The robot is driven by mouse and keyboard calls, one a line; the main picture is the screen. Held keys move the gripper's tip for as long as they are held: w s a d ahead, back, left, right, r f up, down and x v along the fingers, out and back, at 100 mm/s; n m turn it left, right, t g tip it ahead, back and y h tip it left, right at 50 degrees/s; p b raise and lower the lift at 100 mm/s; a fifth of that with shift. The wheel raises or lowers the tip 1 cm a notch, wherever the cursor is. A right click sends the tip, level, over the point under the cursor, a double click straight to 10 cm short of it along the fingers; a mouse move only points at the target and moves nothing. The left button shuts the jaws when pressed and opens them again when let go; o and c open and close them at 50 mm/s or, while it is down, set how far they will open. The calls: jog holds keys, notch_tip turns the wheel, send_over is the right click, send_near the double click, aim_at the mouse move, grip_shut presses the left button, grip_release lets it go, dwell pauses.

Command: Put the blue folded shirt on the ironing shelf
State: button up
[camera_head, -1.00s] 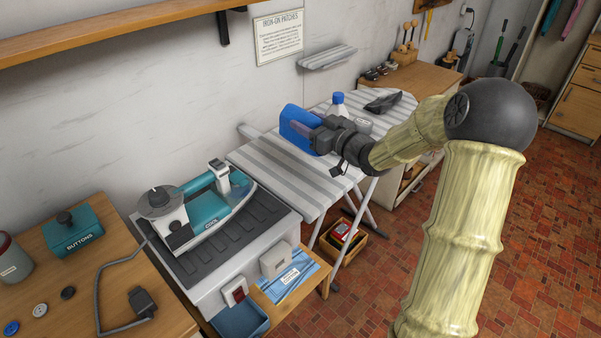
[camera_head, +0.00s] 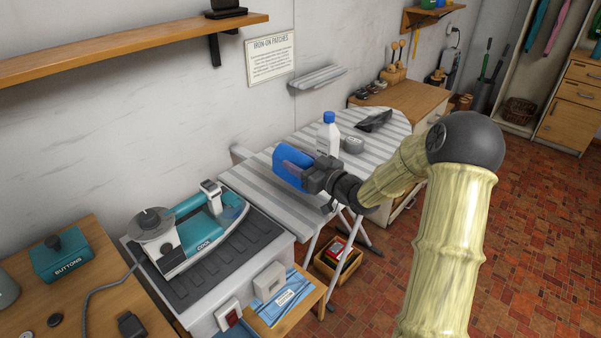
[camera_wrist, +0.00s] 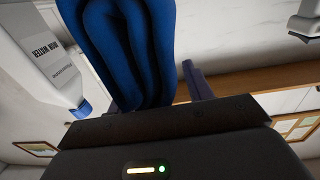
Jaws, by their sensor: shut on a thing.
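The blue folded shirt (camera_head: 288,162) is held in my gripper (camera_head: 309,172), which is shut on it above the striped ironing board (camera_head: 265,205). Whether the shirt touches the board is unclear. In the wrist view the shirt's rounded blue folds (camera_wrist: 150,45) rise from the dark jaws (camera_wrist: 165,122). A small striped shelf (camera_head: 318,78), which looks like the ironing shelf, is fixed to the wall behind and above the board. Its visible top is bare. My gripper is in front of and below it in the picture.
A teal iron (camera_head: 195,225) rests at left. A wooden shelf (camera_head: 130,43) juts from the wall.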

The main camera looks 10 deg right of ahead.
jog(key=shift+f, duration=1.7)
jog(key=shift+f, duration=0.15)
jog(key=o, duration=1.1)
jog(key=v, duration=0.5)
jog(key=b+v, duration=0.1)
jog(key=v, duration=1.1)
jog(key=shift+s+d+f+b, duration=0.1)
jog(key=shift+d+f+b, duration=0.15)
jog(key=shift+f+b, duration=0.15)
